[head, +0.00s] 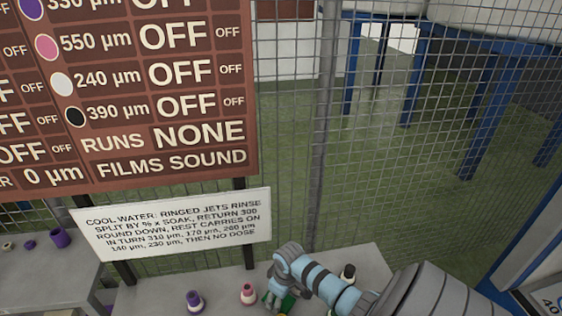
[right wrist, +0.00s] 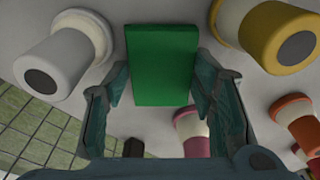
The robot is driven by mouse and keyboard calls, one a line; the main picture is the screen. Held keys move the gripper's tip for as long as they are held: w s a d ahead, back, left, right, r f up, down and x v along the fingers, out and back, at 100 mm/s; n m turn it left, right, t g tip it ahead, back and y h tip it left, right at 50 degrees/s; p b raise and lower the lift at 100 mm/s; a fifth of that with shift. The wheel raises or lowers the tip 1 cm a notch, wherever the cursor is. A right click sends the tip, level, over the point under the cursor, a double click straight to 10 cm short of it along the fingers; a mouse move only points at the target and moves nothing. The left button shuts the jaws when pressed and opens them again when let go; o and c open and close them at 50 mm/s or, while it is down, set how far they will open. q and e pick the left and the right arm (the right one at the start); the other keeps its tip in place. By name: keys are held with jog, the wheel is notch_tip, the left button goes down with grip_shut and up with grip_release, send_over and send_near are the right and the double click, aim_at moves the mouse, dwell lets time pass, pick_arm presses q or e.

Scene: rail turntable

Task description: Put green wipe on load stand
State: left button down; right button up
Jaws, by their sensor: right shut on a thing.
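The green wipe (right wrist: 161,50) is a flat green block in the right wrist view. It sits between the fingers of my right gripper (right wrist: 162,80), which is shut on it. In the head view only a bit of the green wipe (head: 288,303) shows beside my right gripper (head: 273,299), low at the bottom edge over a grey surface. I cannot pick out the load stand in these views. My left gripper is not in view.
Purple (head: 194,301), pink (head: 248,293) and black-topped (head: 348,273) bobbin-like pieces stand on the grey table (head: 145,298). White (right wrist: 65,55) and yellow (right wrist: 265,35) ones flank the gripper. A white sign (head: 175,230), brown board (head: 130,170) and wire fence (head: 290,150) stand behind.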

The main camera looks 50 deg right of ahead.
jog(key=o, duration=0.7)
jog(key=shift+f, duration=0.1)
